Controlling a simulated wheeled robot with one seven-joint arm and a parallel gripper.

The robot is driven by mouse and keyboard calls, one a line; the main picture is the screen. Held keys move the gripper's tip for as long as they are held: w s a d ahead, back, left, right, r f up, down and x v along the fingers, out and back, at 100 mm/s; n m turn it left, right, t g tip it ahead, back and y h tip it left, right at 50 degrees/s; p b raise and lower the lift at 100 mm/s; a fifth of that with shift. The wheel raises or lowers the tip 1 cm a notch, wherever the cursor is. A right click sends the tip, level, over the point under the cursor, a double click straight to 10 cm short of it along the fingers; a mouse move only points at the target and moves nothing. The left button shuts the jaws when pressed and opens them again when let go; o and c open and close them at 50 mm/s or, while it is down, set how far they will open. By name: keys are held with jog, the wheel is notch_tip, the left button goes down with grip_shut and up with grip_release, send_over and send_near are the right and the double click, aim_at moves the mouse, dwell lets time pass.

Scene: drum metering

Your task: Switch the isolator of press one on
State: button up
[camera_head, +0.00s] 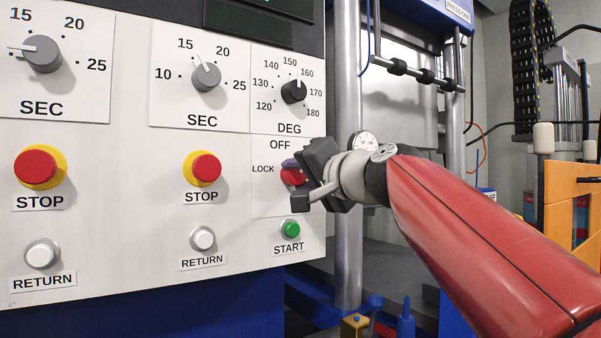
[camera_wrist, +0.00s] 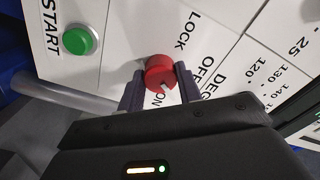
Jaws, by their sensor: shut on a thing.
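The isolator is a red rotary knob (camera_head: 293,177) on the right part of the white panel, between the OFF and LOCK labels and above the green START button (camera_head: 290,229). In the wrist view the red knob (camera_wrist: 160,71) sits between the two dark fingers of my gripper (camera_wrist: 158,86), which are shut on its sides. A small light mark shows on the knob's rim. In the head view my gripper (camera_head: 297,182) reaches the knob from the right and hides part of it.
Above the isolator is a black DEG dial (camera_head: 293,92). To the left are a red STOP button (camera_head: 206,167) and a white RETURN button (camera_head: 203,238). A steel column (camera_head: 348,250) stands right behind my gripper. An orange frame (camera_head: 570,185) is at the far right.

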jog(key=m, duration=0.7)
dwell(0.7)
jog(key=o, duration=1)
jog(key=b+v, duration=0.1)
jog(key=v, duration=0.6)
jog(key=shift+s+d, duration=0.25)
jog(key=shift+s, duration=0.1)
jog(key=shift+s, duration=0.1)
